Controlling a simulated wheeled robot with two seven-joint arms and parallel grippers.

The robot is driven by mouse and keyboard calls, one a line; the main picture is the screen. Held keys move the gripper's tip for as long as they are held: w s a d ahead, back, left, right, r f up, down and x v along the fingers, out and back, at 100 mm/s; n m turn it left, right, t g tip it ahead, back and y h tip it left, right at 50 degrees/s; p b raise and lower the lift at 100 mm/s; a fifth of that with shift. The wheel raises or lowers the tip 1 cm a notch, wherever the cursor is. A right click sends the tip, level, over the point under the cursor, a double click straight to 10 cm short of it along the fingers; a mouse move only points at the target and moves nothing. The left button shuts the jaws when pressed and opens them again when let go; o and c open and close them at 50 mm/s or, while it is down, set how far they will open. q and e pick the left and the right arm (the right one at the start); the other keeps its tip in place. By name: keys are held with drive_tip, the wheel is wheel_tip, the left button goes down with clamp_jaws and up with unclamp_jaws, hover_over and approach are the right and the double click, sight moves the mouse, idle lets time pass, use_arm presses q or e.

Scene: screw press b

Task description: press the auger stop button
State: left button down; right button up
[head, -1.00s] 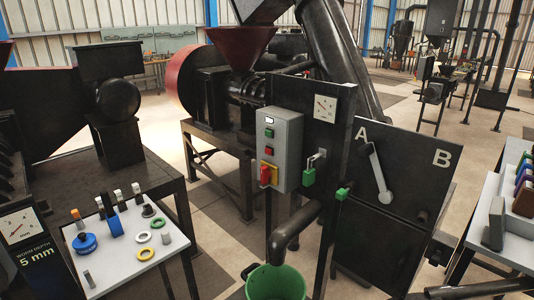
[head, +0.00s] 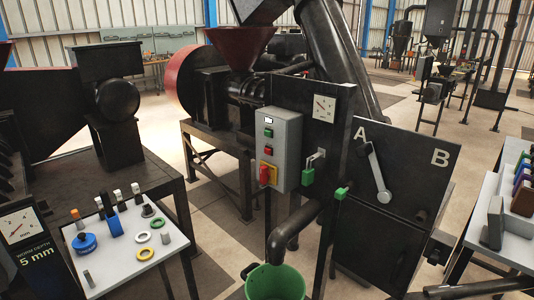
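A grey control box (head: 278,150) stands upright on a post in the middle of the head view. On its front are a small display (head: 268,120) at the top, a green button (head: 268,133) below it, then a red button (head: 268,150). At the bottom is a red rotary handle (head: 267,174) on a yellow plate. The labels are too small to read, so I cannot tell for sure which one is the auger stop button. Neither of my grippers shows in the head view, and nothing touches the box.
A dark panel with a gauge (head: 324,108) and a green-handled lever (head: 308,176) is beside the box. A lever (head: 377,172) on a plate marked A and B points up toward A. A green bucket (head: 276,283) stands below a spout. Loose parts lie on a left tray (head: 120,262).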

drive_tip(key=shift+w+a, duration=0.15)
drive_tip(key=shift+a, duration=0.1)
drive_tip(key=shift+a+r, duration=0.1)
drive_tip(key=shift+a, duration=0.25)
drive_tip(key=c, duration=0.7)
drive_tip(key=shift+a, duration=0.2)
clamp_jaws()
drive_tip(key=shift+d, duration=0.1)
